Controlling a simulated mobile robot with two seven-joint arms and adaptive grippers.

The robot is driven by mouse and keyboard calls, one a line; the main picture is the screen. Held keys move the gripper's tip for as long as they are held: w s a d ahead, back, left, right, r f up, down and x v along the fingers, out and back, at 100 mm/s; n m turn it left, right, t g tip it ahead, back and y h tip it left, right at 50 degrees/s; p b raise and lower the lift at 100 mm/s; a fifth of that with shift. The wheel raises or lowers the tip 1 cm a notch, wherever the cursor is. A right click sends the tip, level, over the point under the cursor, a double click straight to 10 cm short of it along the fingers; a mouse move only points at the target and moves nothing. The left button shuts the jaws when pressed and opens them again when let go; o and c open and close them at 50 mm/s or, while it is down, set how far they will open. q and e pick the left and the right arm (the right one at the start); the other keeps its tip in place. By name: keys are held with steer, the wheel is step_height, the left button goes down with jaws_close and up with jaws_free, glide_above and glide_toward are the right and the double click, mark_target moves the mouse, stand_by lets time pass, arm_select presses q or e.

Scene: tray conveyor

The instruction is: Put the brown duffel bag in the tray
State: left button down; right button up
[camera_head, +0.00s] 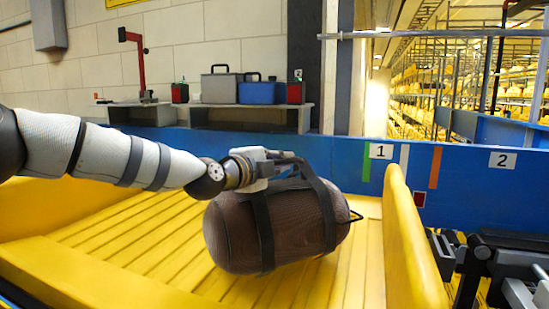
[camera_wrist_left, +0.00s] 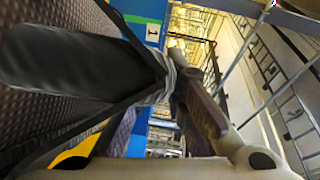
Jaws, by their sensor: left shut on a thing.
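The brown duffel bag (camera_head: 285,228) has black straps and lies roughly level over the yellow slatted tray (camera_head: 130,235) in the head view. My left gripper (camera_head: 285,163) is at the top of the bag, shut on its black handle strap. In the left wrist view the brown bag (camera_wrist_left: 60,115) fills the left side, and its wide black strap (camera_wrist_left: 80,65) runs to the fingers of my left gripper (camera_wrist_left: 180,85). Whether the bag's underside touches the tray floor cannot be told. My right gripper is not in view.
A raised yellow side wall (camera_head: 408,240) stands right of the bag. A blue barrier (camera_head: 460,190) with labels 1 and 2 runs behind. Toolboxes (camera_head: 221,87) sit on a grey shelf. Black machinery (camera_head: 490,260) is at the lower right. Tray slats left of the bag are clear.

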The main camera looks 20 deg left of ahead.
mark_target(282, 183)
arm_select(q)
steer(key=f, duration=0.3)
steer(key=shift+w+d+f, duration=0.1)
steer(key=shift+w, duration=0.2)
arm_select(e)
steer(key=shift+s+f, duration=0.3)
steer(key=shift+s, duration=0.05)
arm_select(q)
steer(key=c, duration=2)
jaws_free()
steer(key=shift+s+f, duration=0.1)
steer(key=shift+f, duration=0.15)
steer(key=o, duration=0.4)
steer(key=shift+c, duration=0.2)
